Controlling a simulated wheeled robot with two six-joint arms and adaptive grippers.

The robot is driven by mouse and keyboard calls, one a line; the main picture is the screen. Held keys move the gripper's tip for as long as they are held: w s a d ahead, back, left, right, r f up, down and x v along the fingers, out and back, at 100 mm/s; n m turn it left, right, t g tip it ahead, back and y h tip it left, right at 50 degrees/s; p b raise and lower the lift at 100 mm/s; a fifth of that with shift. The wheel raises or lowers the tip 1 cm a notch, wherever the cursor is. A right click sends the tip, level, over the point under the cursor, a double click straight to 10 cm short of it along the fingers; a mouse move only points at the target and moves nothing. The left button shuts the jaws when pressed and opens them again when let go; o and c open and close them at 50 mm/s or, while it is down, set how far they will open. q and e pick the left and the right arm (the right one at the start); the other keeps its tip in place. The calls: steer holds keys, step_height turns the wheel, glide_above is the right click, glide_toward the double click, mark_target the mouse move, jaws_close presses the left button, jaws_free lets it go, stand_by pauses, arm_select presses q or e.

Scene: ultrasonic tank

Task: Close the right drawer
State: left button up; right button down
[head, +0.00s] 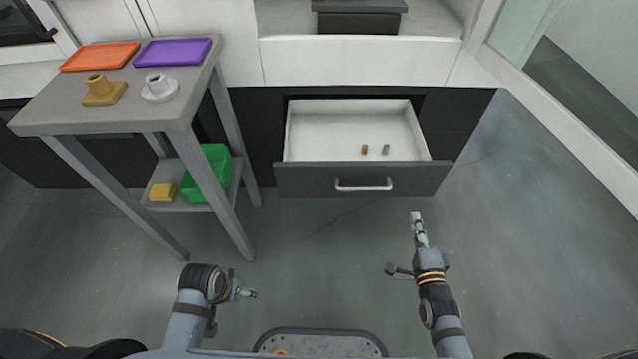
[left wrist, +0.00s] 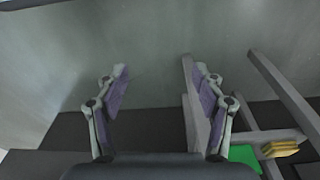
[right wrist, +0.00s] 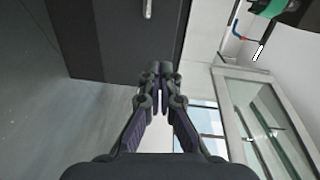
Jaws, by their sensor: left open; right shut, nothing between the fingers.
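The right drawer (head: 362,178) is pulled open from the dark cabinet, with a white interior and a dark grey front. Its silver bar handle (head: 363,185) is in the middle of the front. A small brown piece and a small grey piece lie inside. My right gripper (head: 416,216) is shut and empty, in front of the drawer's right part and apart from it. In the right wrist view its fingertips (right wrist: 162,68) are together, with the dark front and the handle (right wrist: 148,8) beyond. My left gripper (head: 252,293) is open and empty, low and well away from the drawer; its fingers (left wrist: 160,75) stand apart.
A grey table (head: 120,118) at the left holds an orange tray (head: 100,57), a purple tray (head: 173,52) and two flanged parts. Its lower shelf carries a green bin (head: 208,173) and a yellow block (head: 162,193). The floor before the drawer is clear.

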steer(key=m+b, duration=0.1)
steer(key=b, duration=0.1)
glide_toward(402, 166)
steer(key=shift+t, duration=0.4)
steer(key=w, duration=0.3)
steer(key=w+f, duration=0.1)
steer(key=w, duration=0.1)
steer(key=shift+w, duration=0.25)
arm_select(q)
steer(key=shift+d+f+t, duration=0.4)
steer(key=shift+f+t, duration=0.1)
steer(key=shift+f, duration=0.1)
arm_select(e)
steer(key=shift+w, duration=0.65)
arm_select(q)
steer(key=shift+r+p, duration=0.1)
steer(key=shift+p, duration=0.25)
arm_select(e)
steer(key=shift+w, duration=0.1)
